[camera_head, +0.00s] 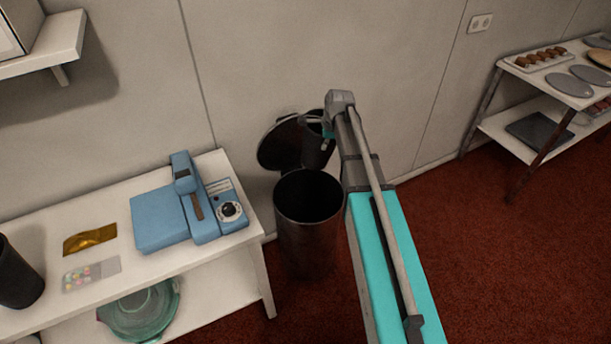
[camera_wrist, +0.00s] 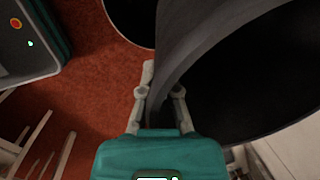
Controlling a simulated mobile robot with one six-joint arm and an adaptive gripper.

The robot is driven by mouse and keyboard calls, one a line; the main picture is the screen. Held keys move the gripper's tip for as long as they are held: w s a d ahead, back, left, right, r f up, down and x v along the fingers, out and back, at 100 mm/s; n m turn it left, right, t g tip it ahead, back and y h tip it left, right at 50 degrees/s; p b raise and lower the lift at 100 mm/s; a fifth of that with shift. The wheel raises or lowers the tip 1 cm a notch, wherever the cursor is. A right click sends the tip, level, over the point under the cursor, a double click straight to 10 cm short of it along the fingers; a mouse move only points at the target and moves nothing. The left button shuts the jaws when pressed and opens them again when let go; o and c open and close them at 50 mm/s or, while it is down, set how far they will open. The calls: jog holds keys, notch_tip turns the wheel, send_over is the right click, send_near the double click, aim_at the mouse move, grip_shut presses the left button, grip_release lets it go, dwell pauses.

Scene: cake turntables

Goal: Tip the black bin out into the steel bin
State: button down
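The black bin (camera_head: 316,155) hangs in the air behind and above the mouth of the steel bin, near its raised lid (camera_head: 277,146). It looks close to upright. The steel bin (camera_head: 306,240) stands on the floor, dark grey and open at the top. My gripper (camera_wrist: 163,95) is closed over the wall of the black bin, which also shows in the wrist view (camera_wrist: 215,45) with its dark inside to the right. In the head view my wrist and arm partly hide the gripper. Whatever is inside either bin is too dark to tell.
A white table (camera_head: 215,268) at left holds a blue scale-like machine (camera_head: 165,218), a gold packet (camera_head: 90,239) and a dark container (camera_head: 18,275). A white shelf unit (camera_head: 490,123) with plates stands at right. The wall is close behind the steel bin. Red floor lies open at right.

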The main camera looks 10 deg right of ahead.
jog(key=shift+m+y, duration=0.5)
jog(key=shift+m, duration=0.1)
jog(key=a+f+b, duration=0.2)
jog(key=f, duration=0.1)
jog(key=a+f+b, duration=0.2)
jog(key=f+b, duration=0.1)
jog(key=a+f+b, duration=0.2)
jog(key=f+b, duration=0.1)
jog(key=shift+a+f+b, duration=0.55)
jog(key=shift+a+b, duration=0.05)
jog(key=shift+b, duration=0.15)
jog(key=shift+d+f+y+b, duration=0.1)
jog(key=shift+f+y+b, duration=0.05)
jog(key=shift+y+b, duration=0.25)
jog(key=m+t+y+b, duration=0.3)
jog(key=t+y+b, duration=0.4)
jog(key=y+b, duration=2.05)
send_near(306, 165)
jog(key=s+d+r+h+b, duration=0.4)
jog(key=s+h+b, duration=0.1)
jog(key=h+b, duration=0.3)
jog(key=shift+w+f, duration=0.1)
jog(key=shift+w, duration=0.05)
dwell(1.1)
